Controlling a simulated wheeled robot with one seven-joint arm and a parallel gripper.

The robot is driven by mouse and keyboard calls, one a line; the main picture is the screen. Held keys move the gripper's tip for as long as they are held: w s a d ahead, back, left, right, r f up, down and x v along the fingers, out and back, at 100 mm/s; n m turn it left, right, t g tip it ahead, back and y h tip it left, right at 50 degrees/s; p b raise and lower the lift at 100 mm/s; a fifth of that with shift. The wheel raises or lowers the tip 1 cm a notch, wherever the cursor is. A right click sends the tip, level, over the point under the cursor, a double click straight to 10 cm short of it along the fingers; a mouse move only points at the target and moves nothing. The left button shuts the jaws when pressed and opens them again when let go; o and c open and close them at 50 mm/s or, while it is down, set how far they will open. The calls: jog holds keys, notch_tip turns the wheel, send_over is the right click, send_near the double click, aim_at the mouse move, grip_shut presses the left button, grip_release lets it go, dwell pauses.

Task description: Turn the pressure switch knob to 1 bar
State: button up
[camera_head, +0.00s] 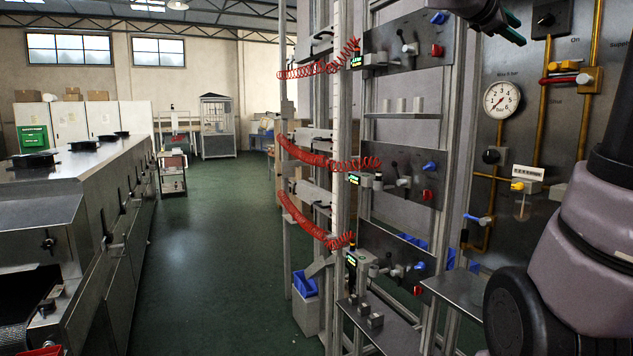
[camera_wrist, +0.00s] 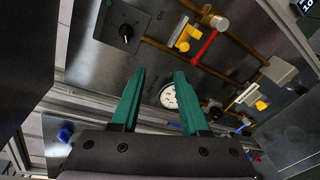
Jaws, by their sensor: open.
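My gripper (camera_head: 513,28) is at the top of the head view, in front of the panel. In the wrist view its two green fingers (camera_wrist: 159,74) are apart with nothing between them. A black knob on a dark square plate (camera_head: 546,19) is on the panel right of my gripper. The same black knob (camera_wrist: 125,33) shows in the wrist view, up and left of the fingertips and apart from them. I cannot read its setting or any label on it. A round white pressure gauge (camera_head: 502,99) hangs below; it also shows beyond the fingers in the wrist view (camera_wrist: 168,96).
A red lever (camera_head: 559,80) and yellow fitting (camera_head: 590,79) sit on brass pipes right of the gauge. Another black knob (camera_head: 491,156) and a blue valve handle (camera_head: 478,218) are lower. Metal racks with red coiled hoses (camera_head: 303,151) stand left; the green aisle floor (camera_head: 215,245) is clear.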

jog(key=s+a+f+m+y, duration=0.4)
jog(key=a+f, duration=0.3)
jog(key=f, duration=0.2)
jog(key=s+a+f+m+y, duration=0.5)
jog(key=a+f+y, duration=0.2)
jog(key=a+f, duration=0.1)
jog(key=s+a+f+m+y, duration=0.4)
jog(key=a+f, duration=0.4)
jog(key=f, duration=0.2)
jog(key=shift+s+f+m+y, duration=0.2)
jog(key=shift+m+y, duration=0.1)
jog(key=shift+y, duration=0.6)
